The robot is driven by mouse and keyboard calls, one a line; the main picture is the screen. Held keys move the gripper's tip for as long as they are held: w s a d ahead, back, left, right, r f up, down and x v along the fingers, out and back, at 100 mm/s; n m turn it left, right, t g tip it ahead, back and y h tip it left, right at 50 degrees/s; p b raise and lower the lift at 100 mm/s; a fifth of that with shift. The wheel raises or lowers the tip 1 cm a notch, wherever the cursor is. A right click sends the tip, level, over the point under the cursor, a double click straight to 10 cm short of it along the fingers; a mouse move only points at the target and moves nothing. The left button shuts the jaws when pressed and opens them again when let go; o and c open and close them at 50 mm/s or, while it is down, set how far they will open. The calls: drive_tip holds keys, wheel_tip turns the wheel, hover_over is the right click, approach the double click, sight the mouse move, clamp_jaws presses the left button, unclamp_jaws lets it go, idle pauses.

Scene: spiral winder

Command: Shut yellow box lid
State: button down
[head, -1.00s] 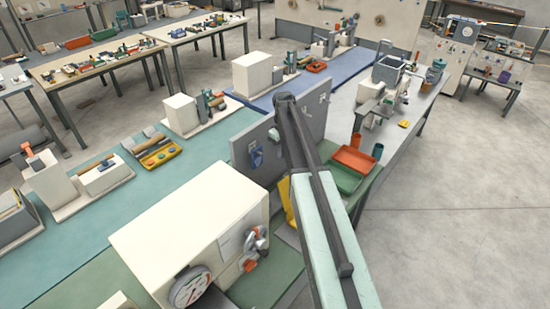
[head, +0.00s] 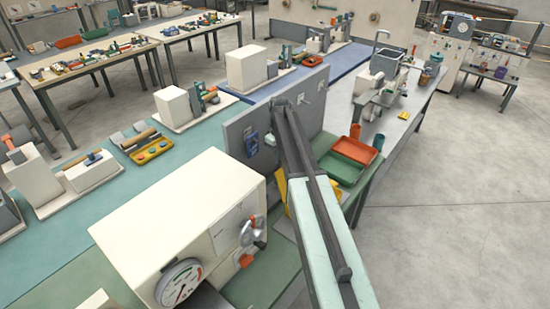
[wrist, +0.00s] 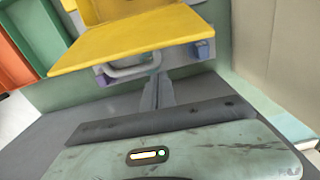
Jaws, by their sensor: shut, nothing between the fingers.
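The yellow box (head: 280,186) shows in the head view only as a small yellow patch beside my arm, which hides most of it. In the wrist view a broad flat yellow panel (wrist: 125,42), which looks like the lid, spans the upper middle. Another yellow surface (wrist: 120,8) rises behind it. A grey handle (wrist: 130,70) hangs under the panel's front. My gripper (wrist: 158,84) is shut and empty, just below the panel and close to the handle. I cannot tell whether it touches. How far the lid stands open is unclear.
An orange tray (head: 355,151) and a green tray (head: 341,168) lie right of the yellow box. A grey upright panel (head: 245,132) stands behind it. A large cream machine with a gauge (head: 180,283) stands at front left. Open floor lies to the right.

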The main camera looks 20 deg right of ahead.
drive_tip(key=s, duration=0.1)
drive_tip(key=s+d+r, duration=0.1)
drive_tip(key=s, duration=0.1)
drive_tip(key=shift+d+r+p, duration=0.3)
drive_tip(key=shift+r, duration=0.1)
drive_tip(key=shift+w+f, duration=0.1)
drive_tip(key=shift+w, duration=0.05)
